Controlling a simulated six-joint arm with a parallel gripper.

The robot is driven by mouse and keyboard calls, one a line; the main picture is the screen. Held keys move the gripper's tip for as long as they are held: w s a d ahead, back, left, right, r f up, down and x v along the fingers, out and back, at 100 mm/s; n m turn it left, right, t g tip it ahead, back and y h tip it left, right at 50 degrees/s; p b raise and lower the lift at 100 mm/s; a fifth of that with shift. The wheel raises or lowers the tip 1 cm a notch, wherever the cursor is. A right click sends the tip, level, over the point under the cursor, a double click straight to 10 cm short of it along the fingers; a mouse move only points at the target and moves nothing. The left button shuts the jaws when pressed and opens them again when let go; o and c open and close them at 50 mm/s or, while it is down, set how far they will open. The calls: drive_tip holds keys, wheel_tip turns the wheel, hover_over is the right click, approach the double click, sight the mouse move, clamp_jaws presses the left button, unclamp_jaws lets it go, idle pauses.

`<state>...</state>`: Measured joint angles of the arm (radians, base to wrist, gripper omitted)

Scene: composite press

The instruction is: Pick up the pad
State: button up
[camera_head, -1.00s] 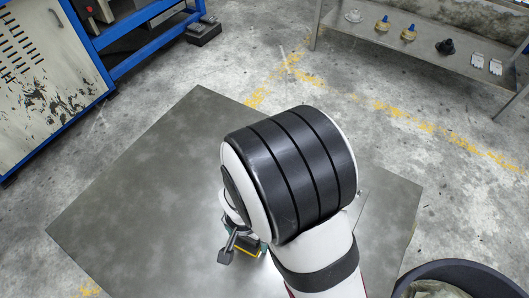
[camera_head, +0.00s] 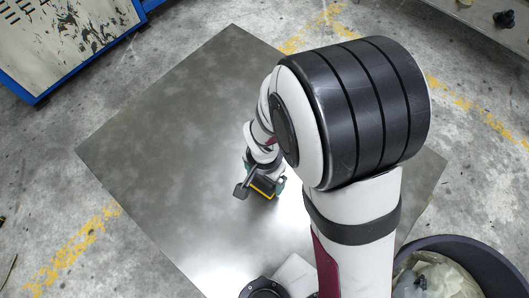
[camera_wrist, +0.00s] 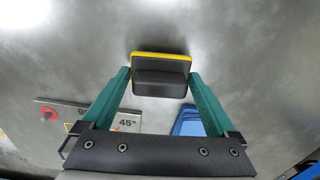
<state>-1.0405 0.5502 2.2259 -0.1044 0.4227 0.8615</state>
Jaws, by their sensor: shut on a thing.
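The pad (camera_wrist: 160,76) is a dark block with a yellow edge, seen in the wrist view between the tips of two green fingers. My gripper (camera_wrist: 160,80) is shut on it, one finger at each side. In the head view the pad's yellow edge (camera_head: 262,190) shows at the end of my gripper (camera_head: 262,183), over the grey metal tabletop (camera_head: 160,130). My own arm covers much of the tabletop's right side. I cannot tell the pad's height above the surface.
A dark round bin (camera_head: 470,257) with a clear liner stands at the lower right. A blue-framed cabinet (camera_head: 65,40) is at the upper left. The wrist view shows a blue object (camera_wrist: 188,122) and an angle-marked plate (camera_wrist: 128,121). The tabletop's left half is clear.

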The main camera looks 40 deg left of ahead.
wheel_tip(320, 180, up, 2)
drive_tip(key=w+d+r, duration=0.5)
drive_tip(key=d+r, duration=0.2)
drive_tip(key=d, duration=0.3)
drive_tip(key=shift+w+d, duration=0.15)
drive_tip(key=shift+w, duration=0.15)
drive_tip(key=o, duration=0.8)
drive_tip(key=c, duration=0.9)
